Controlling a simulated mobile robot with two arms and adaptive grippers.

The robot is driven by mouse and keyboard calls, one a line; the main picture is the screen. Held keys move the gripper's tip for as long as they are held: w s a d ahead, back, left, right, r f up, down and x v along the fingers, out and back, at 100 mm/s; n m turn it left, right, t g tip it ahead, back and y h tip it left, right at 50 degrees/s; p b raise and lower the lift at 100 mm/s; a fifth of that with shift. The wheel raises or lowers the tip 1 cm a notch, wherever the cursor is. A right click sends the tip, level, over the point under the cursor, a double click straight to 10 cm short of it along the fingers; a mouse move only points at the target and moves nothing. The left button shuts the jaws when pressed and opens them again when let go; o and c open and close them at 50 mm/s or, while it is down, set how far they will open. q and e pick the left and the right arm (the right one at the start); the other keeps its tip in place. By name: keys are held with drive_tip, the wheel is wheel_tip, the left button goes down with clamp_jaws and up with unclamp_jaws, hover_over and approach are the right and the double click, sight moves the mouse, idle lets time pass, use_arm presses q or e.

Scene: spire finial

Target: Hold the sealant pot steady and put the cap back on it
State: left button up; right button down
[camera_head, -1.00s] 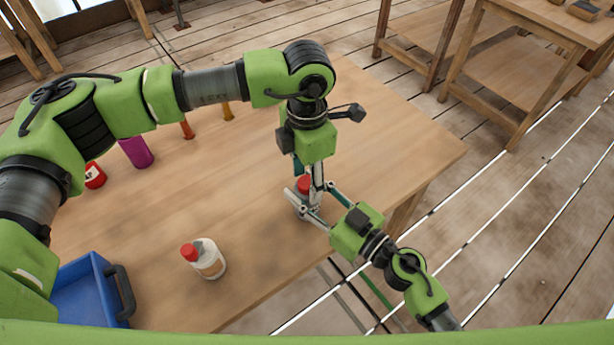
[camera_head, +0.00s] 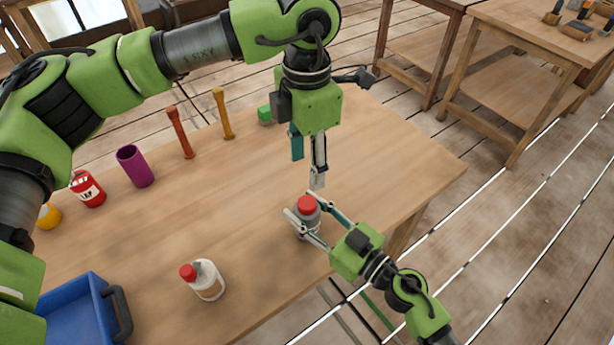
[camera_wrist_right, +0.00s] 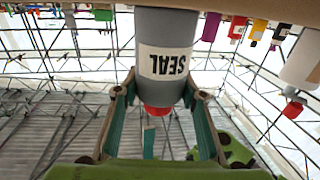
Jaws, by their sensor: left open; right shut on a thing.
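The sealant pot (camera_head: 308,224) is a grey cylinder standing upright near the table's right front edge. Its label reads SEAL in the right wrist view (camera_wrist_right: 165,62), where it appears upside down. The red cap (camera_head: 306,203) sits on top of the pot; it also shows in the wrist view (camera_wrist_right: 157,111). Whether it is fully tight cannot be told. My right gripper (camera_head: 299,204) is shut on the pot's sides, one finger on each side. My left gripper (camera_head: 308,171) is open and empty, pointing down just above the cap, apart from it.
A white bottle with a red cap (camera_head: 208,281) stands left of the pot. A blue tray (camera_head: 113,313) is at front left. A red container (camera_head: 88,189), purple cup (camera_head: 135,168), two upright handles (camera_head: 180,134) and a green block (camera_head: 265,115) line the far side. Mid-table is clear.

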use_arm(q)
drive_tip(key=shift+r, duration=0.5)
use_arm(e)
drive_tip(key=c, duration=1.2)
unclamp_jaws()
drive_tip(key=shift+c, duration=0.2)
drive_tip(key=v, duration=1.2)
